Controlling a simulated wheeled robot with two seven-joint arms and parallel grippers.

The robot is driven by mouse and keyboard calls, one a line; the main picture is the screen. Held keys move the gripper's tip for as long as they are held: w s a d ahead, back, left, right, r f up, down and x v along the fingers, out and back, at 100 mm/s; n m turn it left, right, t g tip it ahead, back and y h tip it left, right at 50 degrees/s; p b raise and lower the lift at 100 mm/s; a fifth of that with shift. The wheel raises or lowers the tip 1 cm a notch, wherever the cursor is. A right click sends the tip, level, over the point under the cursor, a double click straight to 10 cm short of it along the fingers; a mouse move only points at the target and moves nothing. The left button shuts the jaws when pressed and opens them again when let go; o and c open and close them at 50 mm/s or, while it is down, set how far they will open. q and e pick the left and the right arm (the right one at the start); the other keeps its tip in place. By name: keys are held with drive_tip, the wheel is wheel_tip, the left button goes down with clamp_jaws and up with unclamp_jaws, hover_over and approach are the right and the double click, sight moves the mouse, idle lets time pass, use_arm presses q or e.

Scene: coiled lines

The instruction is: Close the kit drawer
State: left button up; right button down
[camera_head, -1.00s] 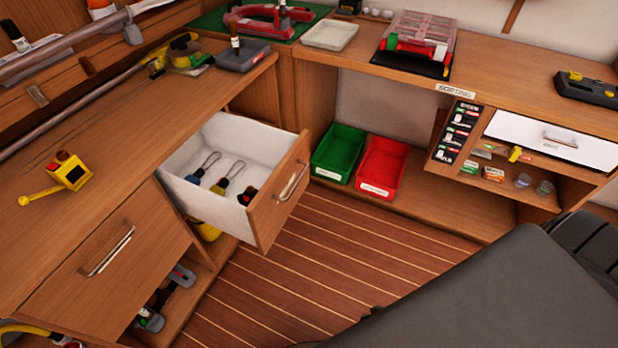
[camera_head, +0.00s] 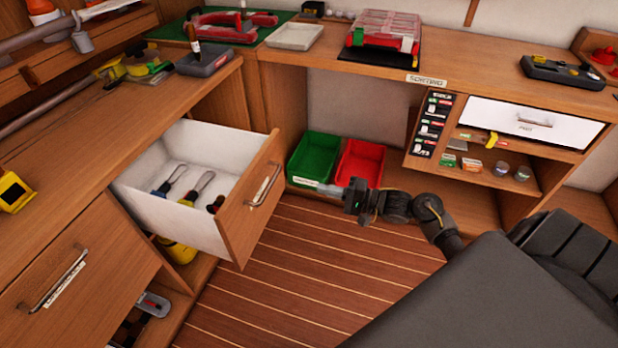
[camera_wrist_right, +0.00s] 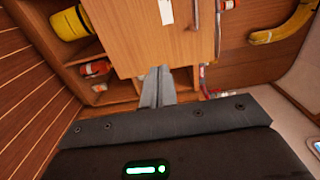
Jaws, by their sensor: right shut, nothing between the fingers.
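A wooden-fronted drawer (camera_head: 238,222) with white inner walls stands pulled out from the left bench. Its metal handle (camera_head: 264,185) is on the front face, and several tools with looped ends lie inside. My right gripper (camera_head: 322,188) is shut and empty. It points left toward the drawer front, with a gap between them in the head view. In the right wrist view the closed fingers (camera_wrist_right: 157,86) are in front of a wooden panel (camera_wrist_right: 135,35), likely the drawer front. My left gripper is out of view.
Green bin (camera_head: 314,158) and red bin (camera_head: 360,163) sit on a low shelf behind my right arm. A white-fronted drawer (camera_head: 505,120) is under the right bench. A yellow item (camera_head: 177,250) is below the open drawer. Striped floor (camera_head: 300,275) lies clear before it.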

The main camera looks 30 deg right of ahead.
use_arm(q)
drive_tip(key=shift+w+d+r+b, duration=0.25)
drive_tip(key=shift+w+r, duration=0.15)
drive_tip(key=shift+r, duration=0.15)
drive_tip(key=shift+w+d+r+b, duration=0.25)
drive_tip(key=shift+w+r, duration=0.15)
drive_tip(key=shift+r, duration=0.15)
use_arm(e)
drive_tip(key=x, duration=1.3)
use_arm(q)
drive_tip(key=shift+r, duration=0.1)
use_arm(e)
drive_tip(key=shift+w, duration=0.1)
